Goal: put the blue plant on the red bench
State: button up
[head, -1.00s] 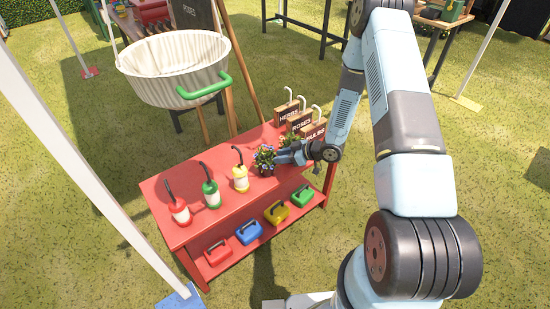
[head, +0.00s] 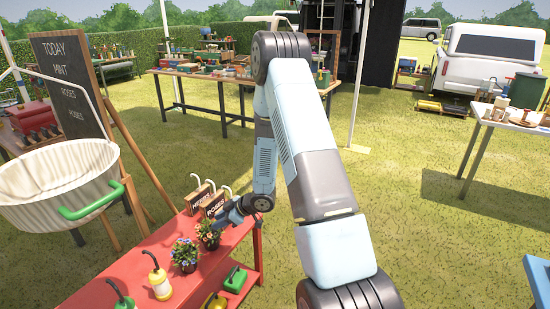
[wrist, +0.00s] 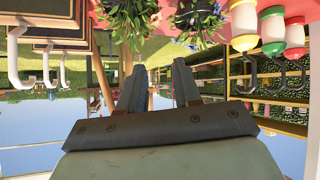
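The blue plant (head: 184,254), a small pot of blue flowers, stands upright on the red bench (head: 235,237) in the head view. It also shows upside down at the top right of the wrist view (wrist: 200,22). Another potted plant (head: 209,234) with reddish and yellow flowers stands just beyond it, and shows left of it in the wrist view (wrist: 125,14). My gripper (head: 220,222) is close beside this second plant in the head view. In the wrist view its two fingers (wrist: 160,75) are apart with nothing between them.
Yellow (head: 159,282) and other dispensers stand at the bench's near end, signs (head: 207,197) at its far end. A white basket (head: 60,180) and chalkboard (head: 70,85) are left. Tables stand behind and right, with open grass between.

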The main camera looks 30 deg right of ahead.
jog(key=d+r+m+t+h, duration=0.15)
jog(key=d+r+h, duration=0.25)
jog(key=r, duration=0.7)
jog(key=d+r+m+t+h, duration=0.1)
jog(key=d+r+m+h, duration=0.3)
jog(key=r, duration=0.7)
jog(key=s+d+r+m+h, duration=0.2)
jog(key=s+d+r+m, duration=0.1)
jog(key=s+r, duration=0.7)
jog(key=s+a+r+m+g, duration=0.1)
jog(key=s+r, duration=0.2)
jog(key=s, duration=0.4)
jog(key=s+a+r+m+y, duration=0.1)
jog(key=s+r+m, duration=0.1)
jog(key=s, duration=0.6)
jog(key=s+a+r+m+g, duration=0.1)
jog(key=s+r, duration=0.3)
jog(key=s, duration=0.3)
jog(key=shift+s+a+r+g, duration=0.2)
jog(key=shift+s+a+g, duration=0.1)
jog(key=shift+a+g, duration=0.1)
